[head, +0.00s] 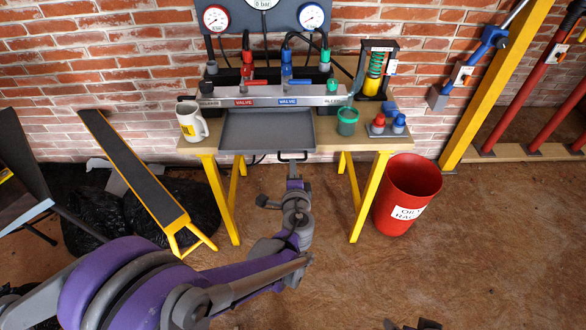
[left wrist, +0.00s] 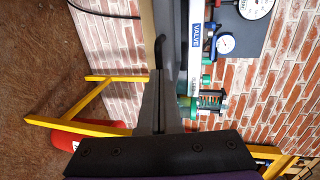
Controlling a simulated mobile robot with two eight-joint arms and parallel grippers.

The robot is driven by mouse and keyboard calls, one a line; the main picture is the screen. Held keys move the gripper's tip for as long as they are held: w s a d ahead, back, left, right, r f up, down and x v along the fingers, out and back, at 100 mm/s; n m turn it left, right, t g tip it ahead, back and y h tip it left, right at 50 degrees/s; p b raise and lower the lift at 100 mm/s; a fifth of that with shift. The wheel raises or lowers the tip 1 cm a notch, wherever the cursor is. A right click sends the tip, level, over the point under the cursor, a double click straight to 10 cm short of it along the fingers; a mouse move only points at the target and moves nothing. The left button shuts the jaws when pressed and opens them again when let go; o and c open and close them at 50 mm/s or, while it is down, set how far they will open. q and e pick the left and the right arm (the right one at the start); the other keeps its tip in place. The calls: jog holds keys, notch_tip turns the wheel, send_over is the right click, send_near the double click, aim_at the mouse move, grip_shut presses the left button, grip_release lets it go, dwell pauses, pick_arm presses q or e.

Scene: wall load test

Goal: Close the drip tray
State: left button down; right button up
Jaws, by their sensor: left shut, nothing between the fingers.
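The drip tray (head: 268,131) is a flat grey tray under the valve rail on the workbench, sticking out past the bench's front edge. Its dark handle (head: 292,156) hangs at the front edge, right of the tray's middle. My left gripper (head: 293,168) is just in front of the handle, shut and empty. In the left wrist view its fingers (left wrist: 156,90) are together, with their tips close to the dark handle (left wrist: 159,50); I cannot tell whether they touch. Dark parts at the bottom edge of the head view (head: 415,325) may be my right gripper; its fingers are not clear.
The wooden bench (head: 370,138) has yellow legs. A mug (head: 192,122) stands left of the tray, a green cup (head: 347,122) and red and blue bottles (head: 388,124) right. A red bin (head: 407,193) stands at the right, a sloped board (head: 130,165) at the left.

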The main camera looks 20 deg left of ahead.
aim_at(291, 136)
pick_arm(q)
jog(key=r+x, duration=0.1)
jog(key=x, duration=0.3)
jog(key=r+x, duration=0.1)
jog(key=x, duration=0.4)
jog(key=p+x, duration=0.1)
jog(key=x, duration=0.3)
jog(key=shift+w+a+r, duration=0.1)
jog(key=shift+w+r, duration=0.25)
jog(key=shift+w, duration=0.25)
jog(key=shift+w+a+r, duration=0.1)
jog(key=shift+w, duration=0.05)
jog(key=shift+r, duration=0.1)
